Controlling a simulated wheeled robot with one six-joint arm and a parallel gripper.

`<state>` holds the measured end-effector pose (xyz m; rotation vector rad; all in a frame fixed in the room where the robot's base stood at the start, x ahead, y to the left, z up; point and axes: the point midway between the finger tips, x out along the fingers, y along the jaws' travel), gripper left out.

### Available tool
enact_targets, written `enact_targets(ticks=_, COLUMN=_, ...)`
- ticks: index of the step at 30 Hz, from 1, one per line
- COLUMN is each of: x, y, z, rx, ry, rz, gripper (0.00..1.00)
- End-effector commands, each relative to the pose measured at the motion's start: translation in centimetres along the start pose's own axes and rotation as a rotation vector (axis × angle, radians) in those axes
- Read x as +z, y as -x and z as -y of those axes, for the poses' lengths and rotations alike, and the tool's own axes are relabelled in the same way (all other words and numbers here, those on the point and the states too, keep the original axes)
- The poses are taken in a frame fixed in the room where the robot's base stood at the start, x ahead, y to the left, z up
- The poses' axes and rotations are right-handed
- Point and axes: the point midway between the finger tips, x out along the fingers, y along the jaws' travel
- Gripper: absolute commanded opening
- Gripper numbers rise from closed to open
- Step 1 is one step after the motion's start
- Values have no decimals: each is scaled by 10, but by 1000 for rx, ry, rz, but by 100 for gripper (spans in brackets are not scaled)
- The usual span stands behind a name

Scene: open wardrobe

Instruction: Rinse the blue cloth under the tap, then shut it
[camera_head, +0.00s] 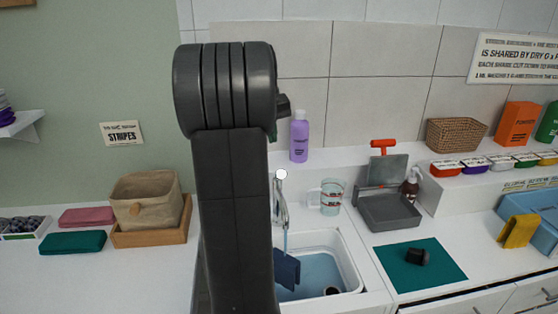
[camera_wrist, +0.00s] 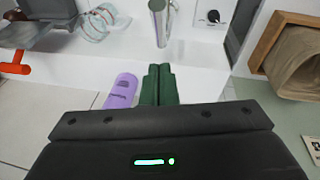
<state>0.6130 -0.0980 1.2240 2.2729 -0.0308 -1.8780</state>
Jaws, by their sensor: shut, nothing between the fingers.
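The blue cloth (camera_head: 286,270) is in the sink (camera_head: 345,262) in the head view, partly hidden behind my arm. The chrome tap (camera_head: 281,205) rises behind the sink, and a thin bluish stream runs down from it to the cloth. The tap also shows at the top of the wrist view (camera_wrist: 160,22). My gripper (camera_wrist: 158,78) has green fingers pressed together, empty, pointing toward the tap and apart from it. In the head view my arm hides most of the gripper.
A purple bottle (camera_head: 299,137) stands behind the tap, close beside my fingers in the wrist view (camera_wrist: 122,91). A basket (camera_head: 146,197) in a wooden tray stands left.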

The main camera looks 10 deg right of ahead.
Motion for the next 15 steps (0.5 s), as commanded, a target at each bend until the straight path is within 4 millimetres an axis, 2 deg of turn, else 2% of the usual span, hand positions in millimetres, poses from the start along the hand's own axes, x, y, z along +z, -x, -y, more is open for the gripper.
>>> enact_targets(ticks=7, x=0, y=-54, z=0, rx=0, ry=0, rz=3, gripper=0)
enact_targets(ticks=15, x=24, y=-74, z=-1, rx=0, ry=-1, rz=1, gripper=0)
